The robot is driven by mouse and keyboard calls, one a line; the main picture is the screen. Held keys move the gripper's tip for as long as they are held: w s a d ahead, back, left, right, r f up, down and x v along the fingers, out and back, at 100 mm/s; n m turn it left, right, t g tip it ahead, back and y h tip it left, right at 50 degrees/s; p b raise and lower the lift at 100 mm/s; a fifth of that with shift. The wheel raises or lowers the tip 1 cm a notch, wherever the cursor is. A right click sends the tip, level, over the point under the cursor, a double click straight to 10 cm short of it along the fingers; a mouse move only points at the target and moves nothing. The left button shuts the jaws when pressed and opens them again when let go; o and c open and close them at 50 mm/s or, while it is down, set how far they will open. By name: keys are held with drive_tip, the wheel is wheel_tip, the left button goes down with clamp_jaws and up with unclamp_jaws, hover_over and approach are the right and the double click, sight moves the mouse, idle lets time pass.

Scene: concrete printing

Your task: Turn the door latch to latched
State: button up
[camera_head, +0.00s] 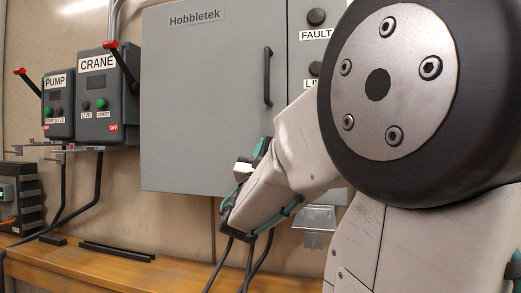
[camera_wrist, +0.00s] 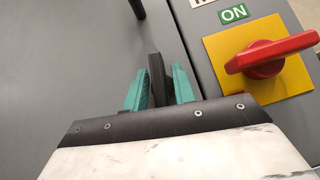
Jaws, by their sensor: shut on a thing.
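The door latch (camera_wrist: 157,66) is a narrow dark piece on the grey cabinet door, near the seam at the door's right edge. It points roughly upward in the wrist view, and its lower part is hidden behind my gripper body. My gripper (camera_wrist: 158,78) has its two teal fingers on either side of the latch, shut on it. In the head view my gripper (camera_head: 258,152) is in front of the lower part of the cabinet door (camera_head: 205,90), and the latch is hidden there behind my arm. The door looks closed.
A red rotary switch (camera_wrist: 268,54) on a yellow plate with an ON label sits just right of my gripper. A black door handle (camera_head: 267,77) is above. PUMP (camera_head: 58,103) and CRANE boxes (camera_head: 101,104) hang left, above a wooden bench (camera_head: 100,268).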

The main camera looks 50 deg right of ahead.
drive_tip(key=n+t, duration=0.2)
drive_tip(key=n, duration=0.1)
drive_tip(key=shift+t+y, duration=0.3)
drive_tip(key=shift+y, duration=0.1)
drive_tip(key=shift+f+n+t, duration=0.1)
drive_tip(key=shift+n+t, duration=0.4)
drive_tip(key=shift+n, duration=0.1)
drive_tip(key=o, duration=0.7)
drive_tip(key=v, duration=0.7)
drive_tip(key=shift+s+a+f, duration=0.15)
drive_tip(key=shift+a, duration=0.15)
